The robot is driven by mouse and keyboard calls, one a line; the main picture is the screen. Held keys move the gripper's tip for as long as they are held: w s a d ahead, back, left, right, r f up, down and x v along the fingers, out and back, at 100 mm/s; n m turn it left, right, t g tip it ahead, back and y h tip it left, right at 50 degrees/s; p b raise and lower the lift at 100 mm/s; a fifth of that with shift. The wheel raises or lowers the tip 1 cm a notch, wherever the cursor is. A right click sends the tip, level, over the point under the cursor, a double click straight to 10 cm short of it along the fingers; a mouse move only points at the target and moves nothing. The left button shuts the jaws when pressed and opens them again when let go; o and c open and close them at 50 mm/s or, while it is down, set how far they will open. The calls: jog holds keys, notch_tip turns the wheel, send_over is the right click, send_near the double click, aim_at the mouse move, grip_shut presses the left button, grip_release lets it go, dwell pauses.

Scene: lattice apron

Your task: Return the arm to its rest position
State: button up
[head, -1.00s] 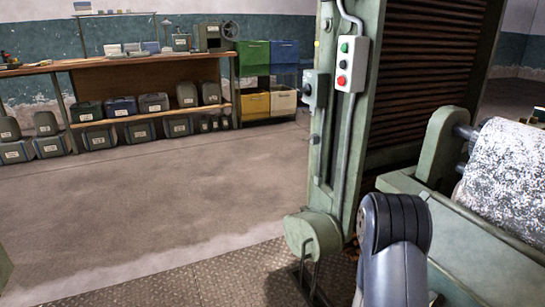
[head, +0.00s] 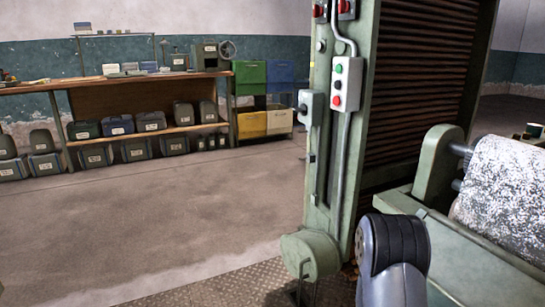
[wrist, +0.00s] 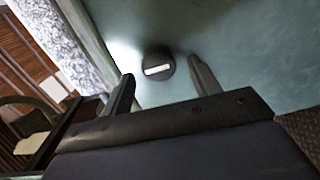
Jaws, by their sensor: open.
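My gripper (wrist: 161,68) is open in the wrist view, with its two dark fingers apart and nothing held between them. Beyond the fingertips a dark round object with a white label (wrist: 158,66) shows against a pale green surface (wrist: 255,50). I cannot tell how far it is from the fingers. In the head view part of my arm (head: 393,245) rises at the bottom, right of centre. The gripper itself is out of that view.
A green machine column (head: 330,150) with a button box (head: 346,84) stands close beyond my arm. A speckled roller (head: 505,190) lies at right. A workbench (head: 110,83) with several cases and coloured bins (head: 265,75) stands at the back left. The floor (head: 150,215) before it is clear.

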jog(key=p+v, duration=0.2)
jog(key=v, duration=0.6)
jog(key=w+d+n+p, duration=0.3)
jog(key=d+n+p, duration=0.6)
jog(key=n, duration=0.8)
jog(key=shift+w+d+p, duration=0.3)
jog(key=shift+p, duration=0.35)
dwell(0.8)
